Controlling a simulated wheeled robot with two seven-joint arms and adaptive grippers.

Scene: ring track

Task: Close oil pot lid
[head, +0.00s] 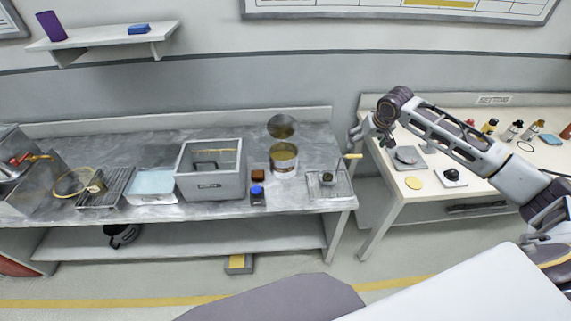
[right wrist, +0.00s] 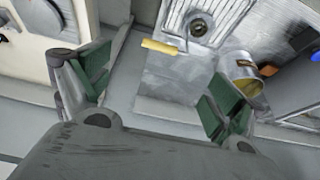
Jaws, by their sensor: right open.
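The oil pot (head: 284,160) stands on the grey metal counter, right of its middle. Its round lid (head: 281,126) stands raised and tilted above the pot's back, so the pot is open and its yellowish inside shows. In the right wrist view the pot (right wrist: 242,70) shows at the right, partly behind a finger. My right gripper (head: 370,138) is open and empty, in the air to the right of the pot, near the gap between the counter and the beige table. It also shows open in the right wrist view (right wrist: 155,88). My left gripper is not in view.
A grey box (head: 211,182) stands left of the pot. A small blue-topped bottle (head: 257,192) stands in front. The beige table (head: 390,184) holds bottles and small items.

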